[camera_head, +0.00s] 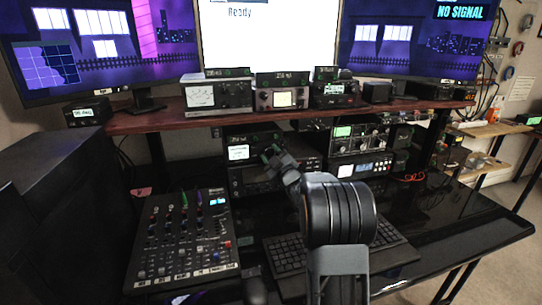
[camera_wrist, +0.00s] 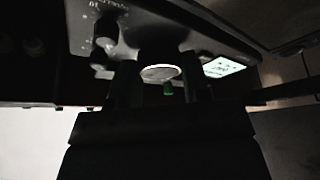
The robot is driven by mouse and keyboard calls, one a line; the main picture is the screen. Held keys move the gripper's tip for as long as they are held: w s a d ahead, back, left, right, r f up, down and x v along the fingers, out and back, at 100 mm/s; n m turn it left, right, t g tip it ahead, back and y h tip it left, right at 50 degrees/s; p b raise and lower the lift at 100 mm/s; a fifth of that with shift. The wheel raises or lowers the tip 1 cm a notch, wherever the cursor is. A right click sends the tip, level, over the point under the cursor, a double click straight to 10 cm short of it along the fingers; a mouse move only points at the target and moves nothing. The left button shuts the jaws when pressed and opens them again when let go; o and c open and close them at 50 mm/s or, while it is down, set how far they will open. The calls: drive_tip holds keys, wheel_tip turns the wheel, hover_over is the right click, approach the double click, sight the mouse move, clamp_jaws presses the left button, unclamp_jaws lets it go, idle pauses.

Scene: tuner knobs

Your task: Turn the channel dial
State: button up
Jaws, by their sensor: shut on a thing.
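My gripper (camera_head: 272,153) reaches to the front of a black radio unit (camera_head: 258,136) under the red-brown shelf. In the wrist view my gripper (camera_wrist: 160,88) has its two dark fingers on either side of a round dial (camera_wrist: 160,72) with a pale face, and it is shut on it. The dial is on the unit's dark front panel (camera_wrist: 185,30), beside a lit screen (camera_wrist: 224,66). Smaller dark knobs (camera_wrist: 104,28) sit to the left of the dial. In the head view my arm and gripper hide the dial. The wrist view is very dark, so the dial's angle cannot be told.
A mixer (camera_head: 185,240) lies on the desk at left, and a keyboard (camera_head: 288,252) lies behind my arm. Stacked radio units (camera_head: 362,140) stand right of the gripper. The shelf (camera_head: 150,118) runs above. The glossy desk (camera_head: 450,215) is clear at right.

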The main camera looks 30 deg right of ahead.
drive_tip(key=shift+f, duration=0.1)
drive_tip(key=shift+c, duration=0.5)
drive_tip(key=shift+m+b, duration=0.4)
drive_tip(key=shift+b, duration=0.1)
drive_tip(key=m+b, duration=0.1)
drive_tip(key=m+h+b, duration=0.1)
drive_tip(key=shift+a+f+m+t, duration=0.1)
drive_tip(key=shift+f+m+t, duration=0.1)
drive_tip(key=shift+m+t, duration=0.1)
drive_tip(key=m+h+b, duration=0.3)
drive_tip(key=m+b, duration=0.1)
drive_tip(key=m, duration=0.1)
drive_tip(key=shift+r+m+h+b, duration=0.15)
drive_tip(key=shift+m+h+b, duration=0.55)
drive_tip(key=shift+m, duration=0.5)
drive_tip(key=shift+r+m, duration=0.1)
drive_tip(key=shift+m, duration=0.2)
drive_tip(key=o, duration=0.7)
drive_tip(key=shift+c, duration=0.2)
drive_tip(key=shift+s, duration=0.1)
